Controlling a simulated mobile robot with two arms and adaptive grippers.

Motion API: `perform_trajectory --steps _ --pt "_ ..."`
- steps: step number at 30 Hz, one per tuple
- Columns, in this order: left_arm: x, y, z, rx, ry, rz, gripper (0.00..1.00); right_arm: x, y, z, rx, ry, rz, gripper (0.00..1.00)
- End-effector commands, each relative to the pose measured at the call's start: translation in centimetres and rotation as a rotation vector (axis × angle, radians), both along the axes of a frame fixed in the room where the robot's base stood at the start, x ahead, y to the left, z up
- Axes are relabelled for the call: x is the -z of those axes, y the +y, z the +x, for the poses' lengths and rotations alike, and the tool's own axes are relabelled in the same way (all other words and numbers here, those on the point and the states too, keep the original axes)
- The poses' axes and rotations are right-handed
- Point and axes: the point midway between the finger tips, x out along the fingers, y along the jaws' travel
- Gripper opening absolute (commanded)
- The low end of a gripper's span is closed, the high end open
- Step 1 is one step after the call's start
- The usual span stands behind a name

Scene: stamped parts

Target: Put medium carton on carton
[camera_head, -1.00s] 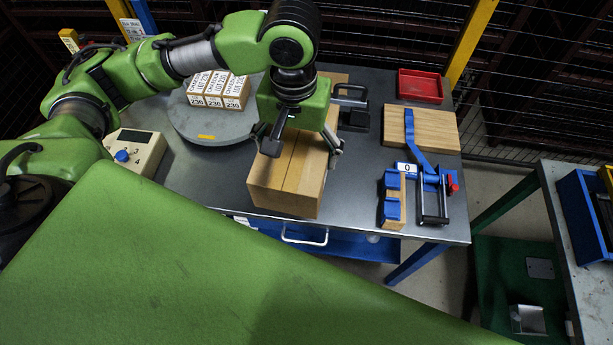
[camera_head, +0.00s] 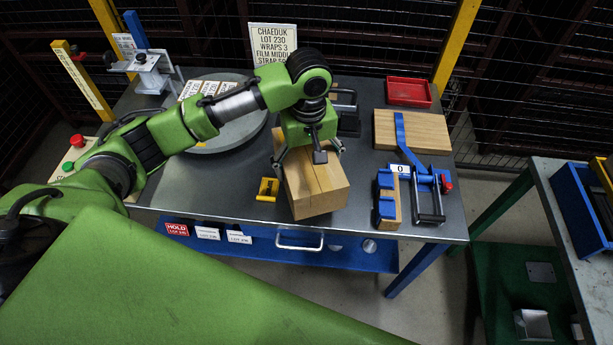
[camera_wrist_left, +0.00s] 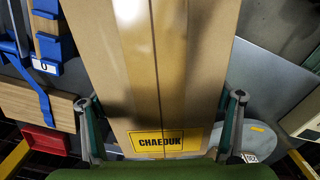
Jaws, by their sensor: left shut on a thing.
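A brown carton (camera_head: 322,195) with a taped seam is near the table's front edge in the head view. My left gripper (camera_head: 309,158) is over it from above, with a finger on each side, shut on it. In the left wrist view the carton (camera_wrist_left: 180,70) fills the middle between the fingers of my left gripper (camera_wrist_left: 162,125); it carries a yellow CHAEDUK label (camera_wrist_left: 157,141). I cannot tell whether it touches the table or a second carton beneath. Several small labelled cartons (camera_head: 192,90) stand on the round grey turntable (camera_head: 245,128), partly behind my arm. My right gripper is not in view.
A yellow block (camera_head: 267,189) lies left of the carton. To the right are a blue strapping tool (camera_head: 427,185), a wooden board (camera_head: 435,130) and a red tray (camera_head: 409,92). A lettered sign (camera_head: 272,45) stands at the back.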

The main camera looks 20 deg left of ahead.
Motion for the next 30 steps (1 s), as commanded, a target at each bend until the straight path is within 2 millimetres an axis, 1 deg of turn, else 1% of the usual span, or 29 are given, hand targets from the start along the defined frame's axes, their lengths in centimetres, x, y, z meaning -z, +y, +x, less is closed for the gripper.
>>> perform_trajectory --steps 3,6,9,17,25,30 --pt "1.9 0.4 1.5 0.0 0.0 0.0 0.27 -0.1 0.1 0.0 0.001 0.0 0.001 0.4" --pt "3.1 0.8 2.5 0.0 -0.001 -0.002 0.27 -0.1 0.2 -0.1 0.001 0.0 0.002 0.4" --pt "4.0 1.0 3.2 0.002 -0.001 -0.003 0.27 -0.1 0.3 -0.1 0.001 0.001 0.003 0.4" --pt "5.0 1.2 4.0 0.003 -0.003 -0.003 0.27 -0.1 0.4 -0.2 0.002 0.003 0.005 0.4" --pt "8.0 1.3 4.1 0.004 -0.002 -0.001 0.27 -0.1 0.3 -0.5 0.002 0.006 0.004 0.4" --pt "8.2 1.3 4.1 0.005 -0.004 -0.002 0.27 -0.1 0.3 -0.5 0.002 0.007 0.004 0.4"
